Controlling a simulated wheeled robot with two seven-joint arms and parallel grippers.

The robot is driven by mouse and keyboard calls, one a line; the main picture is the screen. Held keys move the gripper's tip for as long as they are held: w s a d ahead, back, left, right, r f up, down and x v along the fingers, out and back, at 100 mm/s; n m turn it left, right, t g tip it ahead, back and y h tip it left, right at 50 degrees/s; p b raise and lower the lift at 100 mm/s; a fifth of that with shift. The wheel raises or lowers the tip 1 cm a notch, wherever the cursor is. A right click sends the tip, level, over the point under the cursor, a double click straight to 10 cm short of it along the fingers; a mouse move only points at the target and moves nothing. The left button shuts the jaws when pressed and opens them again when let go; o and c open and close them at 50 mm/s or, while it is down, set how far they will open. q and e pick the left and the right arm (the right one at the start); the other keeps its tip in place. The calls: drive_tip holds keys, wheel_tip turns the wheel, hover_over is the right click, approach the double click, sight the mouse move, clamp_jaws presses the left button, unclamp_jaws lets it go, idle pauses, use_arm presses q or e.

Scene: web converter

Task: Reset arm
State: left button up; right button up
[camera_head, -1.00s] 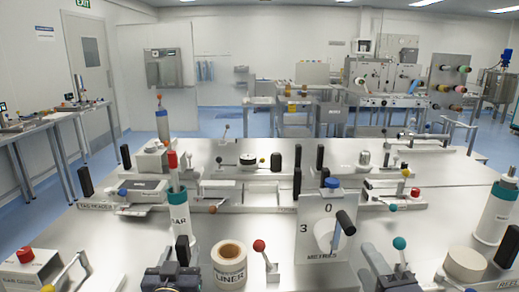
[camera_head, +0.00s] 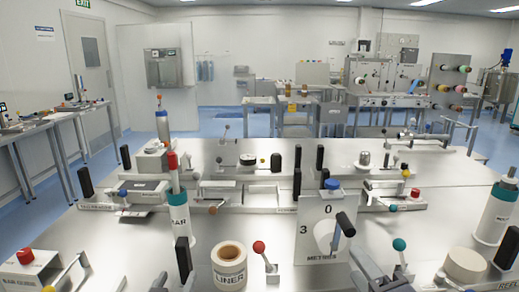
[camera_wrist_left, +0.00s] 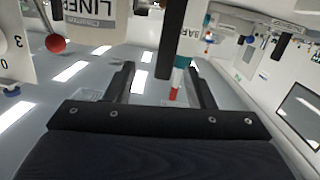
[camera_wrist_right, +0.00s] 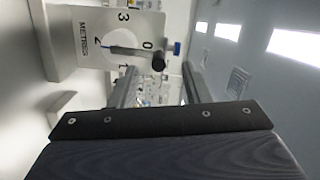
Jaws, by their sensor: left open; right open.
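My left gripper (camera_wrist_left: 161,76) is open and empty in the left wrist view, its two dark fingers apart. A black upright handle (camera_wrist_left: 175,45) shows beyond and between the fingers; I cannot tell how near it is. My right gripper (camera_wrist_right: 157,76) is open and empty in the right wrist view. The white dial plate marked METRES (camera_wrist_right: 92,38) with its dark crank stands beyond it, to the upper left. In the head view both grippers are at or below the bottom edge and can hardly be made out.
On the steel bench (camera_head: 120,240) stand a LINER roll (camera_head: 229,265), a red-knobbed lever (camera_head: 260,248), the dial plate (camera_head: 318,205), a white-and-teal cylinder (camera_head: 178,215), a teal-knobbed lever (camera_head: 399,245) and a white roll (camera_head: 465,265). Steel fixtures line the back.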

use_arm(q)
drive_tip(key=s+a+f+n+g+h+p, duration=0.1)
drive_tip(key=s+a+f+g+h+p, duration=0.1)
drive_tip(key=s+g, duration=0.9)
drive_tip(key=s+a+f+h, duration=0.1)
drive_tip(key=s, duration=0.8)
drive_tip(key=shift+a, duration=0.2)
use_arm(e)
drive_tip(key=s+d+f+n+g, duration=0.4)
drive_tip(key=s+f+n+g, duration=0.8)
drive_tip(key=f, duration=0.2)
drive_tip(key=shift+s+d+f+y, duration=0.15)
drive_tip(key=shift+f+y, duration=0.05)
drive_tip(key=shift+y, duration=0.2)
